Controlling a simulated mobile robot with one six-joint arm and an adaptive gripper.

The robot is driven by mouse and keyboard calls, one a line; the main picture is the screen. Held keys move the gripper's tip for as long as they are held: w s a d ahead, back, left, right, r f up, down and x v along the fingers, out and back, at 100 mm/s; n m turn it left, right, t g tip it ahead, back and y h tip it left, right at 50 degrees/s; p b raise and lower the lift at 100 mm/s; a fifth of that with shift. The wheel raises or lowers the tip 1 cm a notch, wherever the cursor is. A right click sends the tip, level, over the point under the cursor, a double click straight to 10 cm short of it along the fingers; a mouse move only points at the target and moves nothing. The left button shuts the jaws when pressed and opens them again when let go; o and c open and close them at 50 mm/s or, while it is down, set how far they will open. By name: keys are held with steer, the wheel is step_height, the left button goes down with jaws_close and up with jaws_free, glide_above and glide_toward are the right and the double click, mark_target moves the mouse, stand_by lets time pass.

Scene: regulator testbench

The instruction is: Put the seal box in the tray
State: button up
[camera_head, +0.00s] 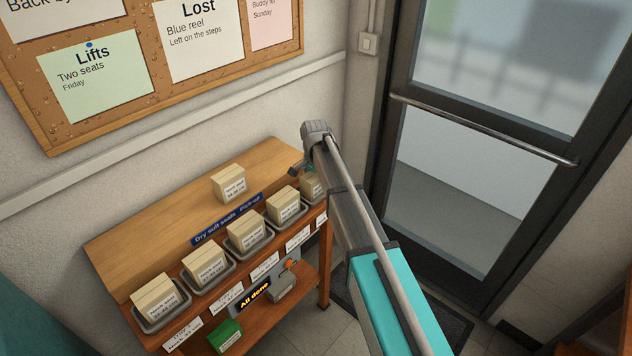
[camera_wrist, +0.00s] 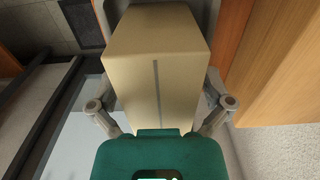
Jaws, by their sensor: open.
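Several cardboard seal boxes with white labels stand along the front of the wooden bench, in grey trays (camera_head: 247,253). The rightmost seal box (camera_head: 312,188) is partly hidden by my arm. It appears to be the tan box (camera_wrist: 157,65) filling the middle of the wrist view. My gripper (camera_head: 303,170) is at this box, with its open fingers on either side of it; finger contact cannot be told. A grey tray edge (camera_wrist: 101,18) shows past the box in the wrist view. Another seal box (camera_head: 229,185) stands without a tray on the raised back part.
A blue "Dry suit seals" sign (camera_head: 227,219) stands behind the row. The lower shelf holds a green box (camera_head: 225,337), an "All done" sign (camera_head: 254,294) and a grey object (camera_head: 282,288). A glass door (camera_head: 470,180) stands right, a corkboard (camera_head: 150,110) above.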

steer(key=shift+r+p, duration=6)
steer(key=s+d+n, duration=0.7)
steer(key=s+d, duration=1.6)
steer(key=s, duration=0.2)
steer(key=shift+s+d+n, duration=0.15)
steer(key=shift+s+n, duration=0.15)
steer(key=shift+s, duration=0.1)
steer(key=shift+f, duration=0.15)
